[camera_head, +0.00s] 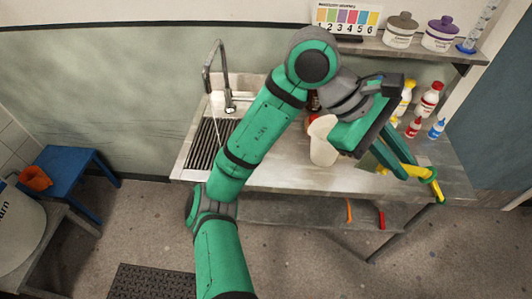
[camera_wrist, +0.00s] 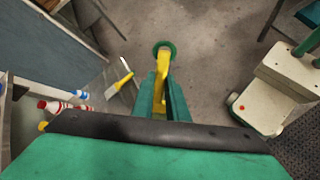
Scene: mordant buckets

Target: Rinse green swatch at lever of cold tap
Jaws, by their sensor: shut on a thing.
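My gripper (camera_head: 418,172) reaches out over the right end of the steel counter. Its green fingers are shut on a yellow piece (camera_wrist: 161,66), which has a dark green ring (camera_wrist: 164,46) at its far end in the wrist view. I cannot tell whether this ring is the green swatch; no loose green cloth shows elsewhere. The grey gooseneck tap (camera_head: 213,72) stands at the back left of the counter, well left of my gripper. Its base shows, but I cannot make out the lever clearly. The ribbed sink area (camera_head: 209,146) lies in front of the tap.
A white container (camera_head: 322,142) stands mid-counter. Red bottles (camera_head: 429,98) and a blue bottle (camera_head: 437,129) stand at the back right. A wall shelf (camera_head: 385,46) holds jars and a colour card (camera_head: 346,18). A blue stool (camera_head: 72,165) stands left. The floor in front is mostly clear.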

